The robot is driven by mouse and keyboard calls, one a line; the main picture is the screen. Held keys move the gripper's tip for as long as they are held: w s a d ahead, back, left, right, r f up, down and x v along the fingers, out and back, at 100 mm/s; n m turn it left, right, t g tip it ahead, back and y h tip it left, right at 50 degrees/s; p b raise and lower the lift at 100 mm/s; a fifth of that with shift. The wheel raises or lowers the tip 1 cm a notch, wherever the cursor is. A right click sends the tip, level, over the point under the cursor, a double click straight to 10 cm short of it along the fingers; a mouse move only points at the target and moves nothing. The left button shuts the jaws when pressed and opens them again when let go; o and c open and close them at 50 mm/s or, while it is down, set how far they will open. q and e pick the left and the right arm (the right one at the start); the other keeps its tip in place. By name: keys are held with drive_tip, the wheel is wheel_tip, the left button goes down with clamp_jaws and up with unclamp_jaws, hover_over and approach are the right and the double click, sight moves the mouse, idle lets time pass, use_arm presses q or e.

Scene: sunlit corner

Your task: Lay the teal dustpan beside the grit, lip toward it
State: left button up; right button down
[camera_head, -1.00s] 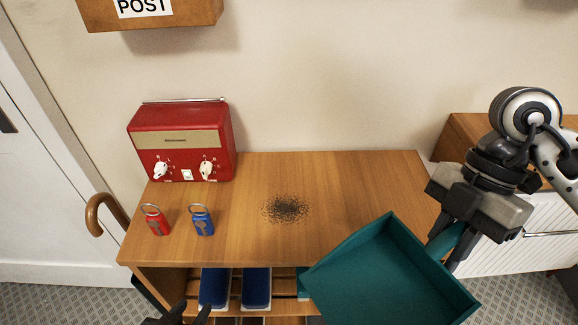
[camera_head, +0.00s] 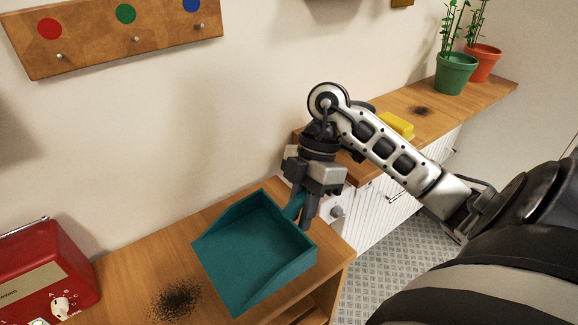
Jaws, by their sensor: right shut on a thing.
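The teal dustpan (camera_head: 255,252) is at the right part of the wooden cabinet top (camera_head: 135,268), its open side facing left and toward the viewer. I cannot tell whether it touches the wood. My right gripper (camera_head: 304,214) is shut on its handle (camera_head: 294,205), at the dustpan's right side. A dark patch of grit (camera_head: 174,300) lies on the cabinet top, left of and nearer than the dustpan, close to its lip. A second dark patch (camera_head: 421,111) lies on the farther cabinet at the right. My left gripper is out of view.
A red radio (camera_head: 45,268) stands at the left. A yellow sponge-like block (camera_head: 397,125) and potted plants, one in a green pot (camera_head: 455,74) and one in an orange pot (camera_head: 482,62), stand on the farther cabinet. A peg board (camera_head: 120,38) hangs on the wall.

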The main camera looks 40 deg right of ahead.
drive_tip(key=w+d+f, duration=0.1)
drive_tip(key=f, duration=0.1)
drive_tip(key=w+f, duration=0.2)
drive_tip(key=w+d+f, duration=0.1)
drive_tip(key=w+f, duration=0.1)
drive_tip(key=shift+d, duration=0.3)
wheel_tip(320, 180, down, 3)
drive_tip(key=shift+w+f, duration=0.15)
drive_tip(key=c, duration=1.3)
unclamp_jaws()
drive_tip(key=shift+o, duration=0.2)
drive_tip(key=shift+d, duration=0.1)
drive_tip(key=v, duration=1.2)
